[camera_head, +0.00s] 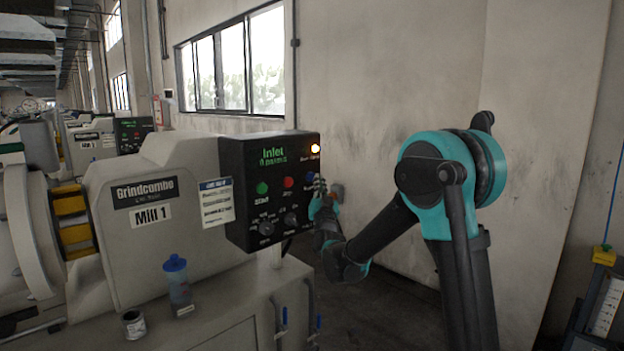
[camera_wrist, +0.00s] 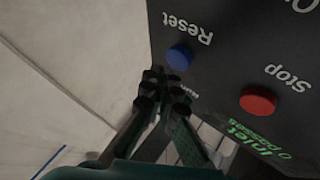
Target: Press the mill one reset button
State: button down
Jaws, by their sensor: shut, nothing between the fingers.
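The black control box (camera_head: 240,225) is on the mill marked Mill 1 (camera_head: 150,213). Its blue reset button (camera_head: 310,179) is at the right of the button row and shows in the wrist view (camera_wrist: 179,57) under the upside-down word Reset. The red stop button (camera_head: 288,182) is beside it, also in the wrist view (camera_wrist: 258,101). My gripper (camera_head: 320,188) is shut and empty in front of the box's right side. In the wrist view its fingertips (camera_wrist: 166,82) appear just below the blue button; I cannot tell whether they touch it.
A green button (camera_head: 262,188) and two dark knobs sit on the same panel. A blue-capped bottle (camera_head: 179,285) and a small can (camera_head: 133,324) stand on the ledge below. A wall stands behind my arm.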

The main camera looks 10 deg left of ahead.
jog(key=shift+w+a, duration=0.1)
jog(key=shift+a, duration=0.05)
jog(key=shift+w+a, duration=0.15)
jog(key=shift+a, duration=0.05)
jog(key=shift+w+a, duration=0.3)
jog(key=shift+a, duration=0.05)
dwell(1.0)
jog(key=shift+d, duration=0.1)
jog(key=shift+s+d, duration=0.55)
jog(key=shift+d, duration=0.05)
jog(key=s+d, duration=0.1)
jog(key=d, duration=0.1)
jog(key=s+d, duration=0.2)
dwell(0.7)
dwell(0.4)
